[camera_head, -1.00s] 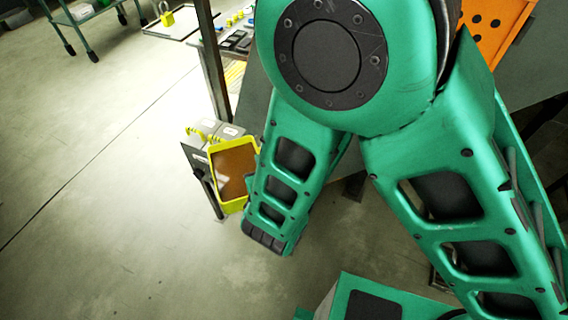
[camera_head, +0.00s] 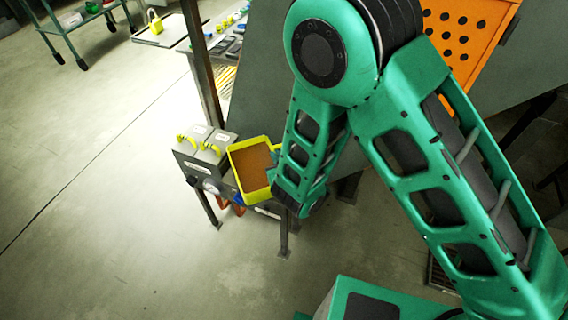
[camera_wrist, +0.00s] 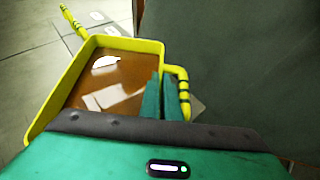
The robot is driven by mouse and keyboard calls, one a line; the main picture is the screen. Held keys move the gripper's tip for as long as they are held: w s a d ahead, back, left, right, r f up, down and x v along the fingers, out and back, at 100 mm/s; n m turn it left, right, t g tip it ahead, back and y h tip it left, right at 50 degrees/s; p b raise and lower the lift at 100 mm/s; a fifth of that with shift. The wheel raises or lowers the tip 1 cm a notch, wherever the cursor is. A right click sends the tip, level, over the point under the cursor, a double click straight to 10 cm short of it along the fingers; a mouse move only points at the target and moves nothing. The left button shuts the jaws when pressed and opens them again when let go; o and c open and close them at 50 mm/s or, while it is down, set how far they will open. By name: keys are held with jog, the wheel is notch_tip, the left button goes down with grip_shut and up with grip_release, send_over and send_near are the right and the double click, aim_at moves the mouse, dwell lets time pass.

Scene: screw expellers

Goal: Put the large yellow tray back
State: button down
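The large yellow tray (camera_head: 232,160) has a yellow rim and a brown, shiny inside. In the head view it is beside the grey boxes, partly overlapping the stand behind them. In the wrist view the tray (camera_wrist: 60,86) fills the left middle, with a yellow, black-ringed handle (camera_wrist: 184,98) on its right side. My gripper (camera_wrist: 166,98) has its two teal fingers close together at that handle, and seems to hold the tray by it. The gripper is mostly hidden in the head view by my arm. Whether the tray touches the stand cannot be told.
Two grey boxes (camera_head: 190,160) with yellow handles stand on a dark-legged stand left of the tray. A table with small tools (camera_head: 232,45) is behind. A dark grey machine panel (camera_head: 270,90) and an orange perforated panel (camera_head: 468,45) are near. Floor at left is open.

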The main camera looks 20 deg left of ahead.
jog(key=shift+w+d+f, duration=0.1)
jog(key=shift+w+f, duration=0.2)
jog(key=shift+f, duration=0.55)
jog(key=shift+w+d+f, duration=0.1)
jog(key=shift+w+f, duration=0.25)
jog(key=shift+f, duration=0.55)
jog(key=shift+w+d+f, duration=0.1)
jog(key=shift+w+f, duration=0.2)
jog(key=shift+f, duration=0.55)
jog(key=shift+f, duration=0.1)
jog(key=c, duration=2)
grip_release()
jog(key=v, duration=1.2)
